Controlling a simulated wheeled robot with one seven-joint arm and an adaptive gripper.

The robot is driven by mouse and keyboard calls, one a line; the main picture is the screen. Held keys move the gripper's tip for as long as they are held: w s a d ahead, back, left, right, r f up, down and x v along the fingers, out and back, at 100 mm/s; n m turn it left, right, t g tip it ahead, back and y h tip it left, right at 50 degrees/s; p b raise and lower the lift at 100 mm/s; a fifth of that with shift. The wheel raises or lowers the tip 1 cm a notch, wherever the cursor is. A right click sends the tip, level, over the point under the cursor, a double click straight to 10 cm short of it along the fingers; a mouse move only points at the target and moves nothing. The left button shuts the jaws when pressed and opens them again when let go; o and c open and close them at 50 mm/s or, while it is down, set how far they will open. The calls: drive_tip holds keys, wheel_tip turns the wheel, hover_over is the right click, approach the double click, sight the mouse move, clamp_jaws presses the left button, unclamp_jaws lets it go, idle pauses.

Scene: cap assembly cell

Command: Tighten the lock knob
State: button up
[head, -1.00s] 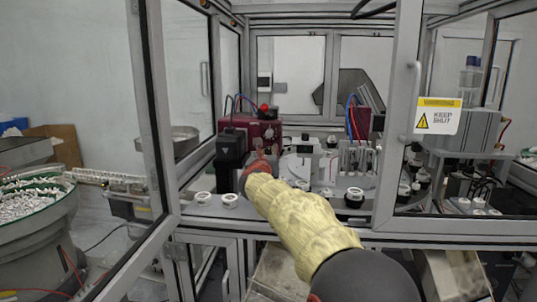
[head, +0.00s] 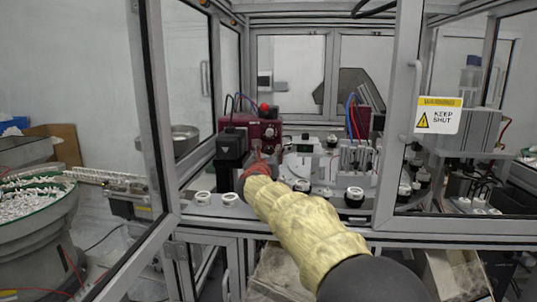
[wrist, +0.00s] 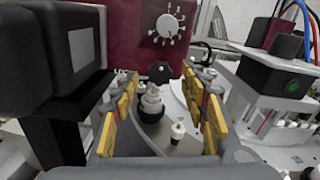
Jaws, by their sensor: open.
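A small black lobed knob (wrist: 159,72), apparently the lock knob, stands in front of a dark red box in the wrist view. White lettering beside it is partly hidden by my left finger. My gripper (wrist: 160,92) is open, with yellow-padded fingers on both sides of the picture. The knob shows between them, farther off, and I see no contact. A white stacked part on a black base (wrist: 151,104) stands nearer, also between the fingers. In the head view my yellow-sleeved arm covers most of the gripper, and I cannot make out the knob.
The dark red box (wrist: 140,20) with a white dial is behind the knob. A black block (wrist: 60,60) stands close on the left. A white unit with a black-and-green top (wrist: 285,75) is at right. A small white peg (wrist: 178,132) is near. Door frames (head: 157,110) flank the opening.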

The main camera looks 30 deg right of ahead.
drive_tip(key=v, duration=1)
